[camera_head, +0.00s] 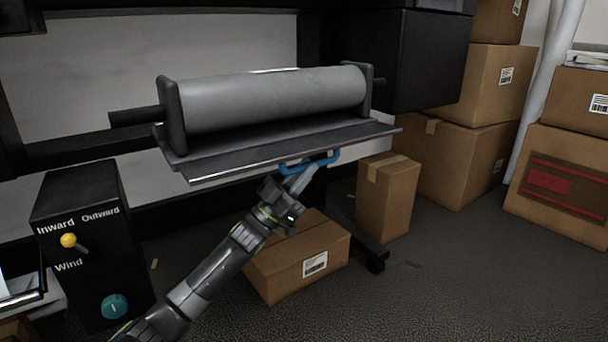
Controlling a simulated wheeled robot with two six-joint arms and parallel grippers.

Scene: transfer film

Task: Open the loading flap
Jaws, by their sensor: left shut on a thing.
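The loading flap (300,149) is a flat grey plate that juts out below a grey roller (275,98). It looks lowered, close to level. A blue handle (323,165) hangs under its front edge, right of the middle. My left gripper (299,177) reaches up from below and is shut on the blue handle. The fingertips are partly hidden at the handle and flap edge. My right gripper does not show.
A cardboard box (298,262) lies on the floor behind my left arm. More boxes (388,197) stand at the right. The floor at the lower right is clear.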

